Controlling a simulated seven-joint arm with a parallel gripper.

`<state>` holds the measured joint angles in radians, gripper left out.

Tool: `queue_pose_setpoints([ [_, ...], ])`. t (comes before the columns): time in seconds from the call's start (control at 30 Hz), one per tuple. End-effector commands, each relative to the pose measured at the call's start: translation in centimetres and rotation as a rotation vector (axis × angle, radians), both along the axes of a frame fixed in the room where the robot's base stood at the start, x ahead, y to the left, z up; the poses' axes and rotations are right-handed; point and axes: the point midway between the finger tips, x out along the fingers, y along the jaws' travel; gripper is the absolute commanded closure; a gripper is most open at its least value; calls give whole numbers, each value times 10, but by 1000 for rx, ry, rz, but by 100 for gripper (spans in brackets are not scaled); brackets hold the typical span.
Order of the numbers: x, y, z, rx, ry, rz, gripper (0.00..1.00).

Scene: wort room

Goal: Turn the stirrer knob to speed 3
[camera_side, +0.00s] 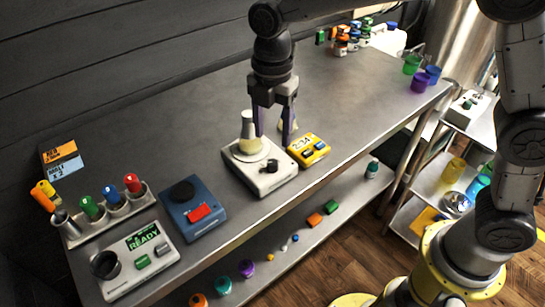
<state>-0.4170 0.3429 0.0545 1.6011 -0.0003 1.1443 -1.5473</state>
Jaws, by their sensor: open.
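The stirrer (262,181) is a white box near the front edge of the steel bench. Its black knob (272,165) sits on the top at the right front; its speed marks and pointer are too small to read. A flask (248,140) with pale contents stands on the stirrer's round plate. My gripper (273,138) points down with its two fingers apart and empty. It appears above and behind the knob, just right of the flask; its exact height and gap to the flask cannot be told.
A yellow timer (308,150) reading 2:34 stands close right of the stirrer. A blue device (192,208) with a red display is to the left. Farther left are a READY unit (140,258) and a rack of coloured-cap tubes (108,215).

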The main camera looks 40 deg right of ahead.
Motion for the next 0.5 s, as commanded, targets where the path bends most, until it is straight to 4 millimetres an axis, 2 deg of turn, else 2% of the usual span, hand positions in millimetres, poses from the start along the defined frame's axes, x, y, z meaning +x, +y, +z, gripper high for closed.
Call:
queue_pose_setpoints([
  [0.1, -1, -1, -25, -2, 4, -1, 38],
  [0.3, -1, -1, -59, -2, 4, -1, 38],
  [0.5, 0, -1, -78, -1, 1, -1, 38],
])
